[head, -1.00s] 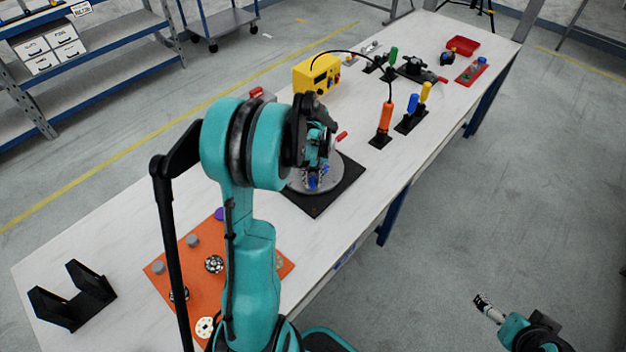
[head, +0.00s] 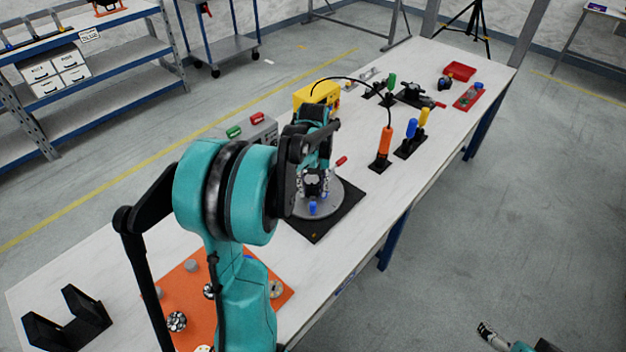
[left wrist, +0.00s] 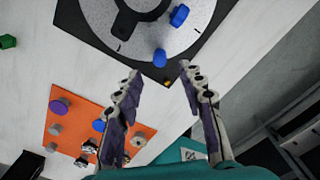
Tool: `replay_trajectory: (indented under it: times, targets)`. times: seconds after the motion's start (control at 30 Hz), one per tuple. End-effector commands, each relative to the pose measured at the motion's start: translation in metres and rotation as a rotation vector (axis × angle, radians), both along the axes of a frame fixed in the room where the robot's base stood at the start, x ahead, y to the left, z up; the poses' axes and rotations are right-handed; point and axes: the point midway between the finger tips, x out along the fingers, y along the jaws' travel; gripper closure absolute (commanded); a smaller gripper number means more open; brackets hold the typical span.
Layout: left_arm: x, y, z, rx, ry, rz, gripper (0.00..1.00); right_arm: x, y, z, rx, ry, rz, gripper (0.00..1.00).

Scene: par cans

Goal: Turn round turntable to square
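The round turntable is a light grey disc (head: 335,196) on a black square base (head: 325,228), near the middle of the bench. In the left wrist view the disc (left wrist: 135,45) shows a dark centre piece and short black tick marks. A blue knob (left wrist: 160,57) stands at the near rim; another blue knob (left wrist: 180,15) is farther along. My left gripper (head: 314,186) is over the disc in the head view. My right gripper (head: 485,331) is off the bench, too small to judge.
An orange board (head: 190,268) with several knobs lies nearer me; a black holder (head: 65,320) is at left. A grey box with red and green parts (head: 252,130) and a yellow box (head: 312,94) stand behind. Orange (head: 385,140) and blue (head: 411,128) handles stand right.

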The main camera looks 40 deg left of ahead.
Motion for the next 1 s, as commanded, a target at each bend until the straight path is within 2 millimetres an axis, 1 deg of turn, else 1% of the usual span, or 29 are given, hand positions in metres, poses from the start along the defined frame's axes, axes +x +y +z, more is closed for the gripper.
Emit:
replay_trajectory:
  times: [0.03,0.1,0.2,0.3,0.4,0.87,1.0]
  targets:
    - [-0.001,0.000,0.010,0.000,0.000,0.000,0.61,0.000,0.000,0.000,0.000,0.000,0.000,0.00]
    - [0.000,0.000,0.022,0.000,0.000,0.000,0.61,0.000,0.000,0.000,0.000,0.000,0.000,0.00]
    - [0.000,0.000,0.035,0.000,0.000,0.000,0.61,0.000,0.000,0.000,0.000,0.000,0.000,0.00]
    - [0.000,0.000,0.042,0.000,0.000,0.000,0.61,0.000,0.000,0.000,0.000,0.000,0.000,0.00]
    - [0.000,0.000,0.045,0.000,0.000,0.000,0.61,0.000,0.000,0.000,0.000,0.000,0.000,0.00]
    - [0.000,0.000,0.045,0.000,0.000,0.000,0.61,0.000,0.000,0.000,0.000,0.000,0.000,0.00]
    - [-0.002,-0.006,0.047,0.004,-0.010,0.040,0.61,0.000,0.000,0.000,0.000,0.000,0.000,0.00]
